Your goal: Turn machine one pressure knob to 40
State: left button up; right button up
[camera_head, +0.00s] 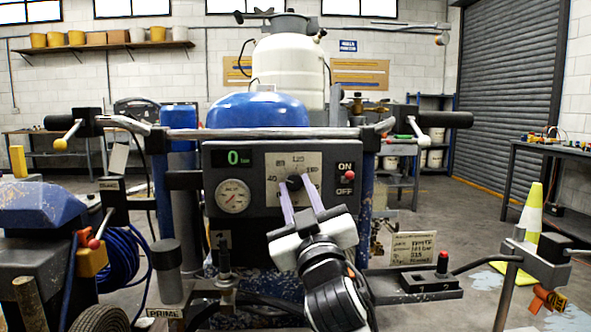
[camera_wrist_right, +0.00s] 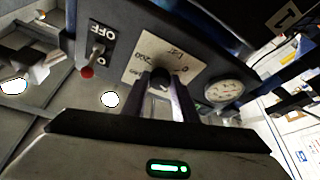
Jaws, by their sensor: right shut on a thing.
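The machine's grey control panel (camera_head: 250,150) faces me. Its black pressure knob (camera_head: 294,183) sits on a pale dial plate (camera_head: 285,162) with printed numbers, 40 at the left and 120 at the top. My right gripper (camera_head: 299,196) is shut on the knob, its two fingers on either side. In the right wrist view the knob (camera_wrist_right: 160,78) shows between the fingers. The knob's pointer is hidden. A green digital display (camera_head: 238,158) reads 0. A round gauge (camera_head: 232,196) is left of the dial. My left gripper is not in view.
An ON/OFF switch (camera_head: 348,176) with a red tip is just right of the dial. A handlebar (camera_head: 260,132) runs above the panel. A yellow and white cone (camera_head: 531,215) and a bench (camera_head: 545,150) stand at the right. Blue hose (camera_head: 122,262) hangs at the left.

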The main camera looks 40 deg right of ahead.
jog(key=n+p, duration=0.1)
jog(key=n+y+p, duration=0.2)
jog(key=n+p, duration=0.1)
jog(key=shift+d+r, duration=0.1)
jog(key=shift+r, duration=0.15)
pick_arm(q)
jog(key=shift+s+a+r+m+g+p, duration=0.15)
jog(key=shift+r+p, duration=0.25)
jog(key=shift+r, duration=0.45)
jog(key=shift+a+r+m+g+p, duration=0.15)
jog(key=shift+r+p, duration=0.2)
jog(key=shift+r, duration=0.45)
pick_arm(e)
jog(key=shift+s+f+n+y, duration=0.1)
jog(key=shift+n+y, duration=0.3)
jog(key=shift+n, duration=0.3)
jog(key=shift+f, duration=0.1)
jog(key=o, duration=1.1)
jog(key=shift+c, duration=0.2)
jog(key=shift+s, duration=0.1)
pick_arm(q)
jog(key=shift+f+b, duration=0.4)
jog(key=shift+b, duration=0.1)
pick_arm(e)
jog(key=v, duration=1)
